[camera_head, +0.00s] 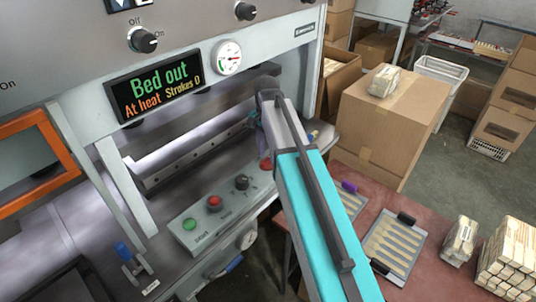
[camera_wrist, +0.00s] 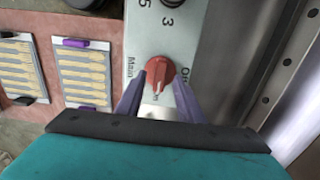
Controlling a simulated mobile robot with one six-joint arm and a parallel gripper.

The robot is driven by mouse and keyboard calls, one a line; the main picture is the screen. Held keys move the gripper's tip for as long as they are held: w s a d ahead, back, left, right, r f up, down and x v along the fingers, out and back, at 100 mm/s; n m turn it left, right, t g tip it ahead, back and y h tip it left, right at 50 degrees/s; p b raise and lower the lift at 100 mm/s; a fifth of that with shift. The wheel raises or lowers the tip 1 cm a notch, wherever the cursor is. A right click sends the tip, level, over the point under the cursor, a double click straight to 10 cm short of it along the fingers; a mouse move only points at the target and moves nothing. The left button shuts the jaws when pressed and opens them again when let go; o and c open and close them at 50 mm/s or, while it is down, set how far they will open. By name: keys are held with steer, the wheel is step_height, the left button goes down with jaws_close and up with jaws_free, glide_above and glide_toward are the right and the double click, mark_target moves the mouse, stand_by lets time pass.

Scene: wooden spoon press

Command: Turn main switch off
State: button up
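The main switch is a red round knob (camera_wrist: 160,72) on a grey panel marked "Main", in the middle of the wrist view. An "Off" label is to its right. Its pale pointer mark faces the bottom of the picture, towards a small label that I cannot read clearly. My gripper (camera_wrist: 159,80) has its two purple fingers on either side of the knob, seemingly with narrow gaps, so it looks open around it. In the head view the red knob (camera_head: 266,164) shows at the right end of the control panel, beside my arm, which hides most of my gripper.
The control panel (camera_head: 190,240) also carries a green button (camera_head: 189,224), a red button (camera_head: 214,202) and a black dial (camera_head: 242,182). The press display (camera_head: 156,86) reads "Bed out". A red table (camera_head: 425,218) with spoon trays (camera_head: 394,246) and cartons (camera_head: 380,125) stand to the right.

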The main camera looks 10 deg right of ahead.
steer(key=shift+f, duration=0.95)
steer(key=shift+c, duration=0.4)
jaws_close()
